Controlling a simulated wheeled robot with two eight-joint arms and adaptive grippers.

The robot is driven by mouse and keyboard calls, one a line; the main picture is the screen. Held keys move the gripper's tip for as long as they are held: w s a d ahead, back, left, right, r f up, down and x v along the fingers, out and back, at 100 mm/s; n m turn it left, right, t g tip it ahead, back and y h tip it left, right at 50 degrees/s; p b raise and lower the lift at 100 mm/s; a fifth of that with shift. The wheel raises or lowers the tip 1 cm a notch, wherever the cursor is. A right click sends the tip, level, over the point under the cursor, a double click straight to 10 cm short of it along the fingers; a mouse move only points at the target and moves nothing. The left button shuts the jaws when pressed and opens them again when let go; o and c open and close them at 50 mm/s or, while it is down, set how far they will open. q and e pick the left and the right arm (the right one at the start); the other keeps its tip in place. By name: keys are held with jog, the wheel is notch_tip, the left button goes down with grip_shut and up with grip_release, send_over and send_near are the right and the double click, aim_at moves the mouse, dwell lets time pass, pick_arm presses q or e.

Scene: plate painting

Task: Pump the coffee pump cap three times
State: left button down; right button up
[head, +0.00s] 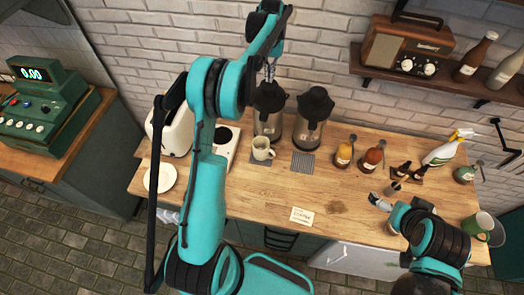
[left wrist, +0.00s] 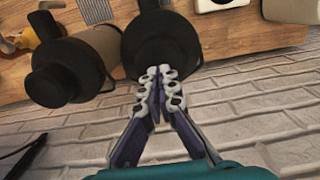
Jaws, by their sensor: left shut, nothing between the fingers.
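Two coffee dispensers with black pump caps stand against the brick wall, a left one (head: 269,120) and a right one (head: 311,130). My left gripper (head: 269,72) is shut and empty, pointing down right above the left dispenser's black cap (head: 269,96). In the left wrist view the closed fingertips (left wrist: 159,75) overlap the edge of that cap (left wrist: 160,42); I cannot tell whether they touch it. The other dispenser's cap (left wrist: 62,72) is beside it. A pale mug (head: 262,150) stands in front of the left dispenser. My right gripper (head: 380,202) is low over the counter's right part.
The wooden counter (head: 270,190) is mostly clear in the middle, with a small sign card (head: 302,216). Syrup bottles (head: 372,158) and a spray bottle (head: 450,148) stand at the right. A toaster (head: 172,135) and a plate (head: 160,178) are at the left. A shelf (head: 440,88) overhangs the right.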

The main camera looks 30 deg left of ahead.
aim_at(269, 85)
pick_arm(q)
jog(key=shift+f+b, duration=1.8)
jog(key=shift+f, duration=0.8)
jog(key=shift+r, duration=0.2)
jog(key=shift+r+p, duration=1.65)
jog(key=shift+r, duration=0.95)
jog(key=shift+f, duration=0.2)
